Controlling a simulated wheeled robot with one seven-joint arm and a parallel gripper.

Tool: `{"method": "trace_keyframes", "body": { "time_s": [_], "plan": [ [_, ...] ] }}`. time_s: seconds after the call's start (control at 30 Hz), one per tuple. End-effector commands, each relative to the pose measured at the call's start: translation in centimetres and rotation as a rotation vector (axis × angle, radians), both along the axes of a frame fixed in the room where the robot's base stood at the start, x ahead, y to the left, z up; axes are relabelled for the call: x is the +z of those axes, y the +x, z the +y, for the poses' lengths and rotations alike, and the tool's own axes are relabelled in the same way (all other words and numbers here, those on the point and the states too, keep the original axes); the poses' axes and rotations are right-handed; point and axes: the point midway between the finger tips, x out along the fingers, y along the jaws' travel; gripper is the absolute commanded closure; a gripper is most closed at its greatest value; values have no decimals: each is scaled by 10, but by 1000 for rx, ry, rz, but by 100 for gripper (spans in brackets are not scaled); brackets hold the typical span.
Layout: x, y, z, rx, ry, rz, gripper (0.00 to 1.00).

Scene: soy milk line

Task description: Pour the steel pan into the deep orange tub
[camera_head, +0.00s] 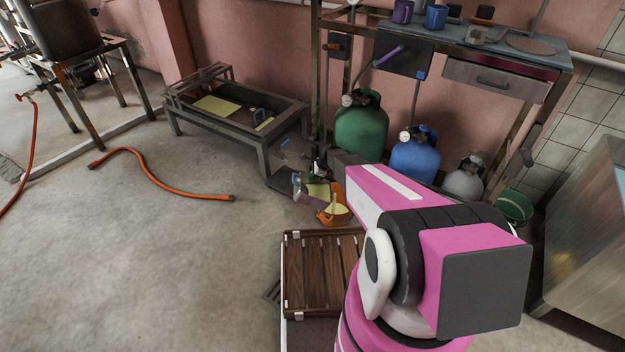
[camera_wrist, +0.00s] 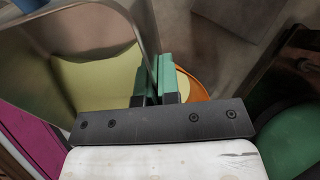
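The steel pan (camera_wrist: 143,22) fills the upper left of the wrist view, with pale yellow liquid (camera_wrist: 95,85) inside. My gripper (camera_wrist: 162,75), with green fingertips, is closed on the pan's wall. The deep orange tub (camera_wrist: 188,88) shows partly behind the fingers, with pale yellow in it. In the head view the pan (camera_head: 299,190) is next to the orange tub (camera_head: 327,217), just beyond my pink arm, and looks tilted. I cannot tell whether liquid is flowing. My arm and the pan hide part of the tub.
A slatted wooden crate (camera_head: 318,270) is in front of the tub. Green (camera_head: 361,128), blue (camera_head: 414,160) and grey (camera_head: 463,182) gas cylinders stand behind my arm. A low metal frame table (camera_head: 235,115) is behind left. An orange hose (camera_head: 165,182) lies on otherwise open floor at left.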

Motion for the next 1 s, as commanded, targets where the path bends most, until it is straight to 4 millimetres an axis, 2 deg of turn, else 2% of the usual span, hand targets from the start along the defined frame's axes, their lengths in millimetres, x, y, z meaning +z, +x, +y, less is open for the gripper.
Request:
{"method": "trace_keyframes", "body": {
  "time_s": [0.47,1.0],
  "plan": [
    [1,0,-1,-1,10,1,100],
    [11,-1,-13,-2,249,-13,100]
  ]
}}
